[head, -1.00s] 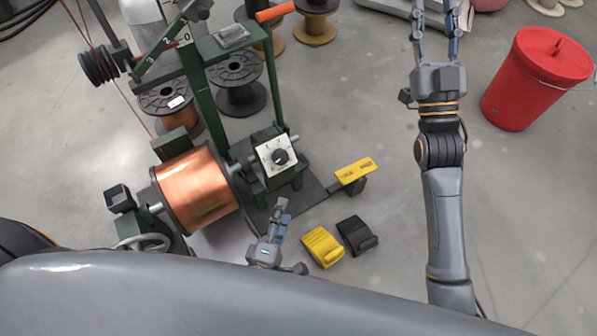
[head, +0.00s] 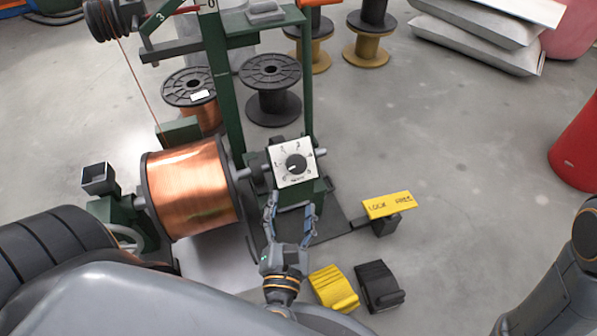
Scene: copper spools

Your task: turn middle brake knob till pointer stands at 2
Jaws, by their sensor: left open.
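The brake knob (head: 296,163) is a small black dial on a white square plate with marks around it, on a green stand right of the copper spool. The figures on the plate are too small to read surely, so I cannot tell where the pointer stands. My left gripper (head: 291,206) is open and empty just below the plate, its fingers pointing up toward it, apart from the knob in the picture. My right gripper is out of view; only part of my right arm shows at the right edge.
A large copper spool (head: 191,188) stands left of the knob. A yellow LOCK/FREE pedal (head: 390,205) is to the right. A yellow wedge (head: 333,288) and a black wedge (head: 379,286) lie in front. A red bucket (head: 577,150) stands at the right; floor between is clear.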

